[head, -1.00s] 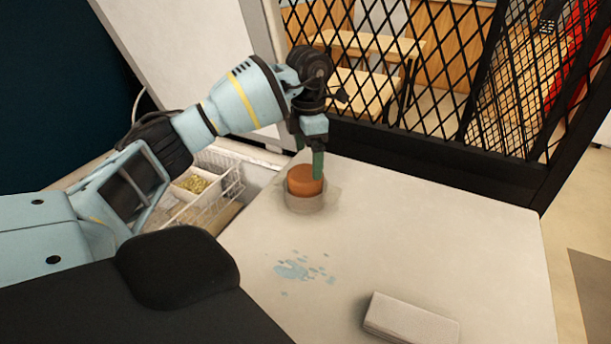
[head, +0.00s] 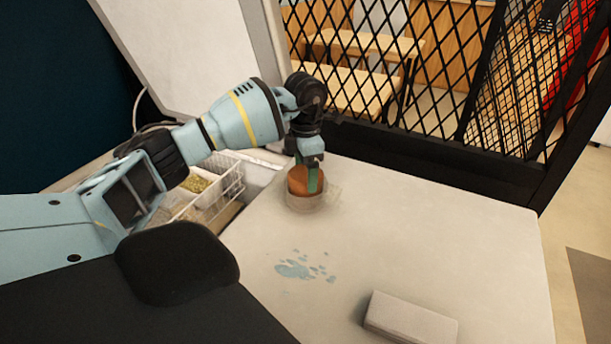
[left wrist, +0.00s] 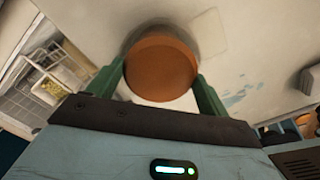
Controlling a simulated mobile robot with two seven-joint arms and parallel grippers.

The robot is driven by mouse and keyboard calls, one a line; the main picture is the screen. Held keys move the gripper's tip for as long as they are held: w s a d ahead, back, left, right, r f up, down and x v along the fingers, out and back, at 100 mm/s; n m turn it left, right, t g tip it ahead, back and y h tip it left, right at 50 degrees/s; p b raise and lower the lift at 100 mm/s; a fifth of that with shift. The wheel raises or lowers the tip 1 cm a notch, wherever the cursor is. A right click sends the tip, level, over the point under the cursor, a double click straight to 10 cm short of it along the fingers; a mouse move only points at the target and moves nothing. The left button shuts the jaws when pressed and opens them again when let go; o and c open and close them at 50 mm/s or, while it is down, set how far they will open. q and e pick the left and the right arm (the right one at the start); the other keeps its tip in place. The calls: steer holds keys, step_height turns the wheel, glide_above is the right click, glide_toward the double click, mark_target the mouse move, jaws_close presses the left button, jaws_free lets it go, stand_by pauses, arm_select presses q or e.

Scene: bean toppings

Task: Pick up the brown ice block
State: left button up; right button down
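The brown ice block (head: 297,180) is a round, orange-brown cylinder in a pale, low round holder (head: 305,204) on the table. In the left wrist view the block (left wrist: 160,68) lies between the two green fingers of my left gripper (left wrist: 158,80). In the head view the left gripper (head: 312,178) points down, and one finger covers part of the block's side. The fingers are spread to either side of the block, close to its edges; firm contact is not clear. My right gripper is not in view.
The pale table (head: 440,240) is mostly clear. Light blue splashes (head: 303,267) and a grey-white rectangular block (head: 410,320) lie nearer me. A white wire basket with containers (head: 215,185) stands left of the table. A black mesh partition (head: 400,70) runs behind it.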

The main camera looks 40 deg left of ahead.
arm_select(q)
steer(key=c, duration=0.9)
steer(key=shift+r, duration=0.15)
step_height(320, 180, up, 10)
steer(key=shift+f, duration=0.1)
